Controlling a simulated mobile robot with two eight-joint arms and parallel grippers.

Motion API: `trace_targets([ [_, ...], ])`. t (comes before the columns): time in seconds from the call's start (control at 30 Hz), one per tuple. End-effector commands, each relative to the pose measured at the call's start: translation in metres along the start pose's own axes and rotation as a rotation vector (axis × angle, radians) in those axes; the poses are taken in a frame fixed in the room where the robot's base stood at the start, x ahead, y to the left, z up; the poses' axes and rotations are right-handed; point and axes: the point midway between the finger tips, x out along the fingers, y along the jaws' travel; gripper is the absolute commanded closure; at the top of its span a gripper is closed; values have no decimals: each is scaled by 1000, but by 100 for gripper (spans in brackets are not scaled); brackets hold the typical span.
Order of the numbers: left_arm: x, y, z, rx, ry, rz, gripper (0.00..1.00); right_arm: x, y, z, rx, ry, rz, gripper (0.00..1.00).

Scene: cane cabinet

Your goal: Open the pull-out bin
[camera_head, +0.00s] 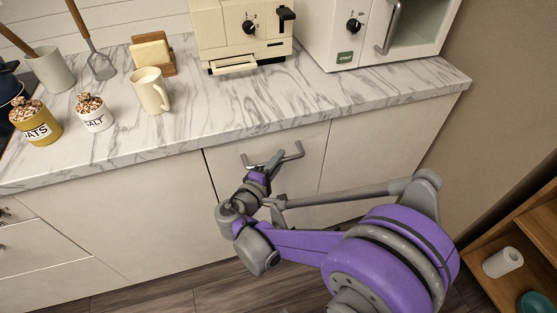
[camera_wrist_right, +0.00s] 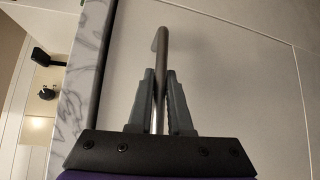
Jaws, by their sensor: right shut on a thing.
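The pull-out bin's cream front panel (camera_head: 310,137) sits under the counter in the head view, flush with the panels beside it as far as I can tell. Its metal bar handle (camera_head: 292,152) runs across near the top. My right gripper (camera_head: 277,158) is at the handle, shut on the bar near its middle. In the right wrist view the two grey fingers (camera_wrist_right: 159,100) close around the handle bar (camera_wrist_right: 161,52), with the panel (camera_wrist_right: 225,75) behind. My arm hides part of the panel in the head view. My left gripper is not in view.
The marble counter (camera_head: 190,120) overhangs just above the handle. It holds a mug (camera_head: 150,90), jars, a toaster (camera_head: 243,30) and a microwave (camera_head: 370,30). A wooden shelf (camera_head: 510,245) stands at the right. Wooden floor (camera_head: 190,290) shows below the cabinet.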

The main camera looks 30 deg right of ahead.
Motion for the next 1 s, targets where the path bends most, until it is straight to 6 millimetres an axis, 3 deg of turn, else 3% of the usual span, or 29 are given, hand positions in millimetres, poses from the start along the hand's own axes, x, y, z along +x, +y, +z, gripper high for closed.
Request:
trace_targets([
  [0.53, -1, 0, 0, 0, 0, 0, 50, -6, -1, 4, 0, 2, -1, 100],
  [1.0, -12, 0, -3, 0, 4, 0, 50, -82, -23, 80, 1, 3, -1, 100],
])
